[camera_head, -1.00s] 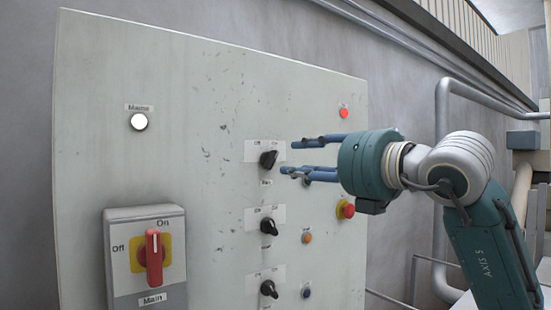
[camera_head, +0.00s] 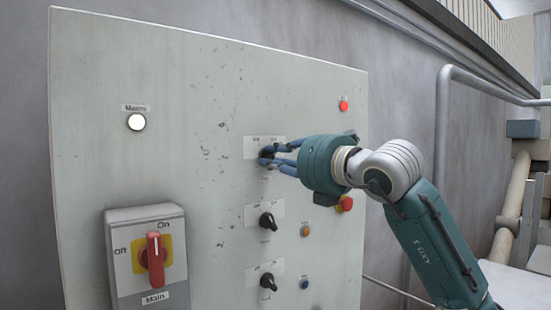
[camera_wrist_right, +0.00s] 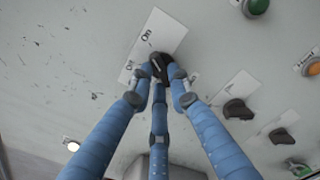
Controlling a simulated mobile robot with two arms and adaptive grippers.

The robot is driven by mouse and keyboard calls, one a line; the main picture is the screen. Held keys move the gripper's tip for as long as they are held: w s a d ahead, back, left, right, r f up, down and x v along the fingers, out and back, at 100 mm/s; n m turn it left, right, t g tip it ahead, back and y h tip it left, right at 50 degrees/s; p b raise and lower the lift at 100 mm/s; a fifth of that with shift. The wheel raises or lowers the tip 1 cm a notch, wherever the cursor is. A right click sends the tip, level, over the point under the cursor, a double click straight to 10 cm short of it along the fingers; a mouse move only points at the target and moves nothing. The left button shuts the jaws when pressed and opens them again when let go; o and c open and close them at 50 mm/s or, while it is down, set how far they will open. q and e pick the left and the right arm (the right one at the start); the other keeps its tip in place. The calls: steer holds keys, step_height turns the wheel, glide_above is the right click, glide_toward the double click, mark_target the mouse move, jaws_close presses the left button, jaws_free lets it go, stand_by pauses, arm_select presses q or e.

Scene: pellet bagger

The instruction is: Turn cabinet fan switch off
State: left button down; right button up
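The grey cabinet panel (camera_head: 160,75) carries a column of black rotary switches. The top switch (camera_wrist_right: 160,62) sits on a white Off/On plate (camera_head: 249,148); its small label is too blurred to read for sure. My right gripper (camera_head: 268,155) is at this top switch, its blue fingers closed around the black knob. In the right wrist view the fingertips (camera_wrist_right: 160,72) meet at the knob and hide most of it, so its exact setting is hard to tell. My left gripper is not in view.
Below are a middle black switch (camera_head: 268,221) and a lower one (camera_head: 268,282). A red main switch (camera_head: 155,258) stands at lower left, pointing up to On. A white Mains lamp (camera_head: 137,122) is lit.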

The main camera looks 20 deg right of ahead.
jaws_close()
steer(key=shift+f, duration=0.1)
steer(key=shift+n+b, duration=0.45)
steer(key=shift+n, duration=0.25)
steer(key=shift+d+f+n+b, duration=0.15)
steer(key=shift+n+b, duration=0.6)
steer(key=shift+n, duration=1.85)
steer(key=shift+d+f+n+b, duration=0.1)
steer(key=shift+n+b, duration=0.6)
steer(key=shift+n, duration=1.9)
